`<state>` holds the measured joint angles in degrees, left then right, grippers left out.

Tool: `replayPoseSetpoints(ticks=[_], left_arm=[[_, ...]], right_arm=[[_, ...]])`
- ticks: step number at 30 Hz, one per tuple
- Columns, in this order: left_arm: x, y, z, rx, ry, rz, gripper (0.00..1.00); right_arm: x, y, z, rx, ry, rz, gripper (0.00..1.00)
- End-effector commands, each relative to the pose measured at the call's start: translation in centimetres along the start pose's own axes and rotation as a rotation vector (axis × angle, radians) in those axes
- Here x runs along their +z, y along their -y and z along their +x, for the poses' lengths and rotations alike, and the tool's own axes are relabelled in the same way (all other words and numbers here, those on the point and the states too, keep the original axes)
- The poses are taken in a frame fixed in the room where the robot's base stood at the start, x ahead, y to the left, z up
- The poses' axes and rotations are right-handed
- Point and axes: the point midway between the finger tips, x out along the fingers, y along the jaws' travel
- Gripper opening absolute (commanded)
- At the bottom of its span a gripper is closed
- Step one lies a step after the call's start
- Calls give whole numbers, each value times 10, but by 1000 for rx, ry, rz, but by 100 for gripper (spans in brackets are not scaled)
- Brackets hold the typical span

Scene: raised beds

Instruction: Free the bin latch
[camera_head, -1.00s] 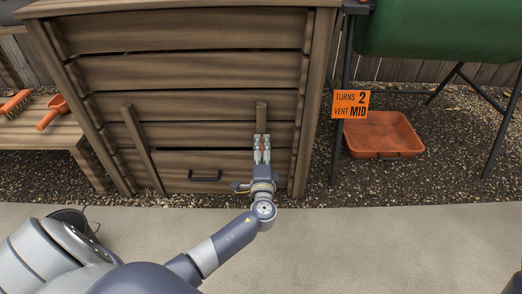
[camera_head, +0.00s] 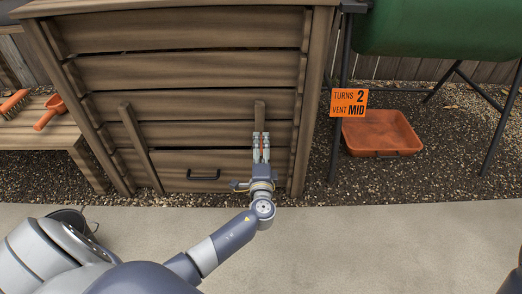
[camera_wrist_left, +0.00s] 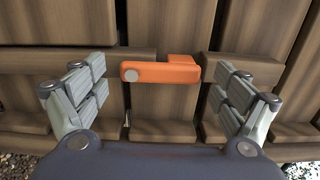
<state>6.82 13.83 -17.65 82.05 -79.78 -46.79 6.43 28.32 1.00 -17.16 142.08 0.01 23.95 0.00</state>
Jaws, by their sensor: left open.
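The orange latch (camera_wrist_left: 160,72) shows in the left wrist view, a bar with a round grey pivot at its left end, lying across a vertical wooden post. My left gripper (camera_wrist_left: 160,98) is open, with one finger on each side of the latch and a gap to both. In the head view my left gripper (camera_head: 261,140) is at the lower right front of the wooden bin (camera_head: 190,72) and covers most of the latch. The low front door (camera_head: 175,168) with a black handle (camera_head: 203,174) is flush with the bin front. My right gripper is not in view.
An orange sign (camera_head: 348,103) reads "TURNS 2, VENT MID" beside a green drum (camera_head: 440,30) on dark legs. An orange tray (camera_head: 381,132) lies on the gravel below. A bench (camera_head: 45,125) at left holds a brush and a scoop (camera_head: 50,112). The front paving is clear.

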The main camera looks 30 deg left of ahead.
Motion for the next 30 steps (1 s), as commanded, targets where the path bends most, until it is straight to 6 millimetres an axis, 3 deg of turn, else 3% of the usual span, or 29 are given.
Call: replayPoseSetpoints(ticks=[5, 18, 24, 30], left_arm=[[-1, -1, -14, 2, -2, -1, 91], [0, -1, -100, 3, -1, 1, 91], [0, 0, -118, 0, 0, 0, 91], [0, 0, -120, 0, 0, 0, 91]], right_arm=[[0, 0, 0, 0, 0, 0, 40], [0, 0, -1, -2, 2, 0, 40], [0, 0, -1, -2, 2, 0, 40], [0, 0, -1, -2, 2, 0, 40]])
